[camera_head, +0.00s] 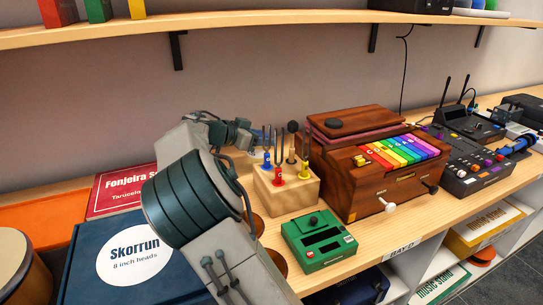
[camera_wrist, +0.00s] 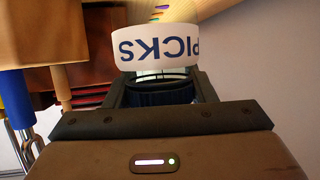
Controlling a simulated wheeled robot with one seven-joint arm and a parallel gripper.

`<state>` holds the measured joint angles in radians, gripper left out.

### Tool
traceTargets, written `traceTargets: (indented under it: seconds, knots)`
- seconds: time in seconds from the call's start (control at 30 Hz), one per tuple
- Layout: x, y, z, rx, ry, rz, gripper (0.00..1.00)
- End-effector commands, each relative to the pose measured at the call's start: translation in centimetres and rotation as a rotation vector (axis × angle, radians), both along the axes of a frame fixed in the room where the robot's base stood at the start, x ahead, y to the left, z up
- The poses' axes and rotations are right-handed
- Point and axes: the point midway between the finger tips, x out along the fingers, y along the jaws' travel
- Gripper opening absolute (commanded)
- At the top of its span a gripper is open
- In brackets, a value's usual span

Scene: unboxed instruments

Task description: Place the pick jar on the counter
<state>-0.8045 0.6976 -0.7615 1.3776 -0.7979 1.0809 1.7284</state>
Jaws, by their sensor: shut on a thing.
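The pick jar (camera_wrist: 155,50) shows in the wrist view, with a white label reading "PICKS" upside down and a dark blue band at the end nearer me. Small coloured pieces show beyond the label. My gripper (camera_wrist: 160,88) is shut on the jar at its dark blue end. In the head view, my arm reaches over the wooden counter (camera_head: 378,238) to behind the tuning-fork block. My gripper and the jar are mostly hidden there, so I cannot tell whether the jar touches the counter.
The wooden block (camera_head: 287,192) holds tuning forks close to my wrist. A green box (camera_head: 318,243) stands in front, a wooden instrument with rainbow keys (camera_head: 385,160) to the right. The blue Skorrun box (camera_head: 85,270) is at left. A shelf (camera_head: 270,28) runs above. Bare counter shows at front.

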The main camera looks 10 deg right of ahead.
Motion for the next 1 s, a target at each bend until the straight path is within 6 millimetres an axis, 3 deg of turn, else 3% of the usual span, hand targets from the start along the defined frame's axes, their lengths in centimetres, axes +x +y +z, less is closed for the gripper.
traceTargets:
  seconds: [0.4,0.73,0.77,0.83,1.0]
  knots:
    - [0.0,-0.3,-4.3,-0.002,0.0,-0.003,0.24]
    - [0.0,-0.4,-4.7,0.0,-0.003,-0.004,0.24]
    - [0.0,-0.4,-4.7,0.0,-0.002,-0.004,0.53]
    - [0.1,-0.4,-4.6,0.0,-0.002,-0.004,0.72]
    - [0.0,-0.4,-4.5,0.0,-0.002,-0.004,0.72]
